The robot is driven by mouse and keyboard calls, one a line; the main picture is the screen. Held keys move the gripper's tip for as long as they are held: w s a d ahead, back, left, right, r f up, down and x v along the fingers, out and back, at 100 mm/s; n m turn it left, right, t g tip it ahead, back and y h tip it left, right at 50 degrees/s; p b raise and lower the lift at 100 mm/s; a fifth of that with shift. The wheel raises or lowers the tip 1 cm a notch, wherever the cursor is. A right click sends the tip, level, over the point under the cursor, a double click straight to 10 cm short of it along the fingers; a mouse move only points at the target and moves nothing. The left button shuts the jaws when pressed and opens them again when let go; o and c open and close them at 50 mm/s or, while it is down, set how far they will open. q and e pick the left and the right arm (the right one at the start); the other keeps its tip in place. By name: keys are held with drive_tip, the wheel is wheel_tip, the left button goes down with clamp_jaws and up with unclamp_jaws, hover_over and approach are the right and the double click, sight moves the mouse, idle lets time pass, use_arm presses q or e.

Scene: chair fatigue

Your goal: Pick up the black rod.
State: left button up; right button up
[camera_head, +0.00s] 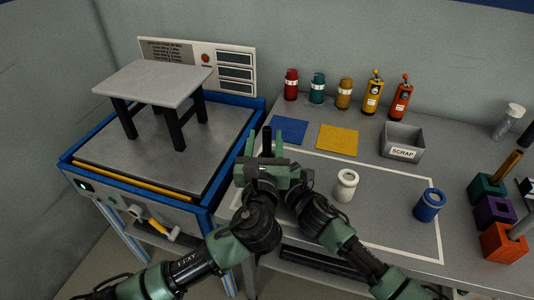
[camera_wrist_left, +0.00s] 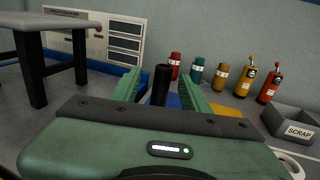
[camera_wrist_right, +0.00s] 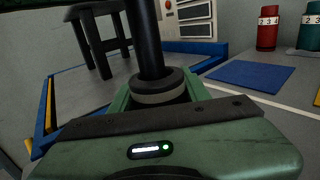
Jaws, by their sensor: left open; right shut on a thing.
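The black rod (camera_head: 267,138) stands upright at the front left of the grey workbench. It also shows in the left wrist view (camera_wrist_left: 161,85) and, close up, in the right wrist view (camera_wrist_right: 147,35). A round dark collar with a grey band (camera_wrist_right: 157,86) surrounds its lower part. My right gripper (camera_wrist_right: 160,95) is shut on this collar, its fingers on either side. My left gripper (camera_wrist_left: 161,90) is open with the rod between its fingers, a gap showing on both sides. In the head view my left gripper hides the rod's lower part and most of my right gripper.
Blue (camera_head: 289,130) and yellow (camera_head: 337,140) mats and the scrap box (camera_head: 402,140) lie behind. The test stand with a small grey table (camera_head: 155,82) is left.

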use_arm(q)
drive_tip(key=w, duration=0.3)
drive_tip(key=w+f, duration=0.1)
drive_tip(key=w, duration=0.1)
drive_tip(key=shift+w+d, duration=0.3)
drive_tip(key=shift+c, duration=0.4)
clamp_jaws()
idle(0.8)
